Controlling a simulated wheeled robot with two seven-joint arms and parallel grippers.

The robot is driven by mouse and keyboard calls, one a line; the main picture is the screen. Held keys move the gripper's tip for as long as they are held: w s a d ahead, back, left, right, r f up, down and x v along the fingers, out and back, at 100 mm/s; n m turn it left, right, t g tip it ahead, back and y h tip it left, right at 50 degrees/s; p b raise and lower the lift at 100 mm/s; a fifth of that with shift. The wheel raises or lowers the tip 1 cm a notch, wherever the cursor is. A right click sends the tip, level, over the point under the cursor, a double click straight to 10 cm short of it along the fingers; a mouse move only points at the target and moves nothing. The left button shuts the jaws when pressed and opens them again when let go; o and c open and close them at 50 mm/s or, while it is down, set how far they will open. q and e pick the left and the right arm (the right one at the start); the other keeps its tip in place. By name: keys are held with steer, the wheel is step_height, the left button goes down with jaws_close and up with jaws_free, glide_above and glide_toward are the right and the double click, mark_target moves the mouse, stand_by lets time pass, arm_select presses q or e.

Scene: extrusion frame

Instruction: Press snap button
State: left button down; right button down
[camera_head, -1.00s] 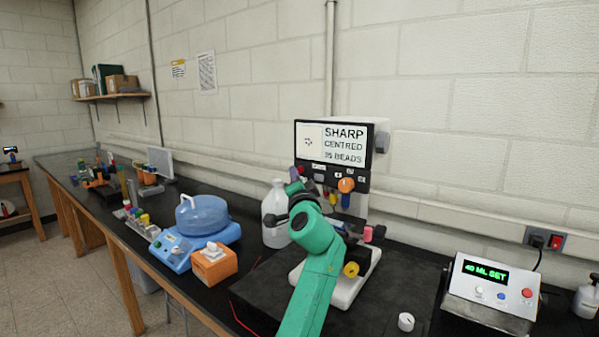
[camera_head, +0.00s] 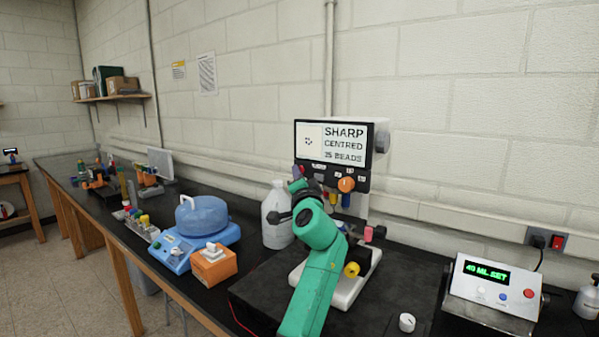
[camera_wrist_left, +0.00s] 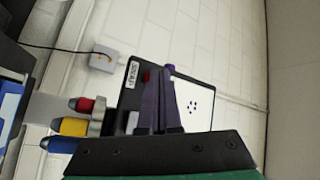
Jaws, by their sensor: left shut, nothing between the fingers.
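The microscope's screen unit (camera_head: 334,145) stands on the bench. It reads "SHARP CENTRED" and a bead count, with a small cluster of dots. Its lower edge has small buttons and labels, too small to read surely in the head view. In the left wrist view a red button (camera_wrist_left: 147,76) sits beside a white label (camera_wrist_left: 133,73) on the black panel (camera_wrist_left: 195,97). My left gripper (camera_head: 296,172) is shut and empty, its purple fingertips at the panel's lower left. In the wrist view the fingers (camera_wrist_left: 163,72) partly cover the panel beside the red button; contact cannot be told.
Red, yellow and blue objective barrels (camera_wrist_left: 72,126) hang near the gripper. An orange knob (camera_head: 346,184) is right of it. A white jug (camera_head: 278,214) stands close left. A blue device with a water vessel (camera_head: 203,216) and a "40 ML SET" box (camera_head: 492,287) flank the area.

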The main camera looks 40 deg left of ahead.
arm_select(q)
steer(key=shift+w, duration=0.1)
stand_by(0.4)
steer(key=shift+s, duration=0.8)
steer(key=s+p, duration=0.1)
steer(key=s, duration=0.4)
steer(key=shift+p, duration=0.3)
stand_by(0.3)
